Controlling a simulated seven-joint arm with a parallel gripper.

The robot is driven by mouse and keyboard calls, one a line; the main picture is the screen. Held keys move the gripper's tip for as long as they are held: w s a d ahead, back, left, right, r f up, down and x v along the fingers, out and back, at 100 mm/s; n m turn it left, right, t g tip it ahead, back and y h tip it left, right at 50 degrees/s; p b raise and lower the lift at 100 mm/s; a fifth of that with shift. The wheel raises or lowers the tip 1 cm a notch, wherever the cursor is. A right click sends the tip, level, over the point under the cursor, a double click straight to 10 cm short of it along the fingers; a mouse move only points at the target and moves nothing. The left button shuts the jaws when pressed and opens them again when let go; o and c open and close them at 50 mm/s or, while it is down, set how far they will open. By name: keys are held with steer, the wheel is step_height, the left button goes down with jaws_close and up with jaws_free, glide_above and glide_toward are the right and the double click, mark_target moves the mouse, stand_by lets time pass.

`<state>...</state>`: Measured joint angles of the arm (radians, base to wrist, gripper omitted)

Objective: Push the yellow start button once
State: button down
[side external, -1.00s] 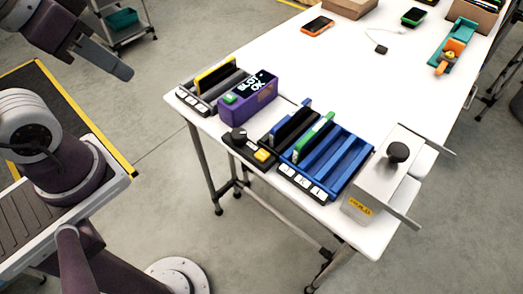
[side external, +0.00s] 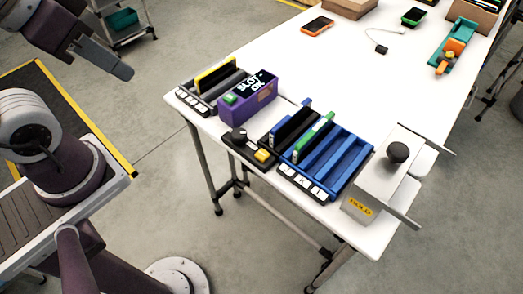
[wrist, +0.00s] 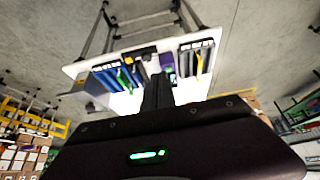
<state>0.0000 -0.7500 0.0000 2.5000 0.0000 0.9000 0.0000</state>
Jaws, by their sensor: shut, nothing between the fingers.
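The yellow button (side external: 262,155) sits on a small black control box with a dark round knob (side external: 239,135), at the near edge of the white table in the side view. My gripper (side external: 122,72) is at the upper left of the side view, over the floor, apart from the table and well away from the button. Its fingers (wrist: 158,90) are shut with nothing between them in the wrist view.
A white box with a black knob (side external: 385,178) is at the right corner. The table's middle (side external: 340,85) is clear.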

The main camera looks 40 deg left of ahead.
steer(key=m+g+y, duration=0.3)
steer(key=m+y, duration=0.6)
steer(key=m, duration=0.4)
glide_above(265, 157)
step_height(265, 157, down, 14)
steer(key=shift+f, duration=0.1)
steer(key=shift+f, duration=4.4)
steer(key=shift+f, duration=0.15)
steer(key=shift+f, duration=0.25)
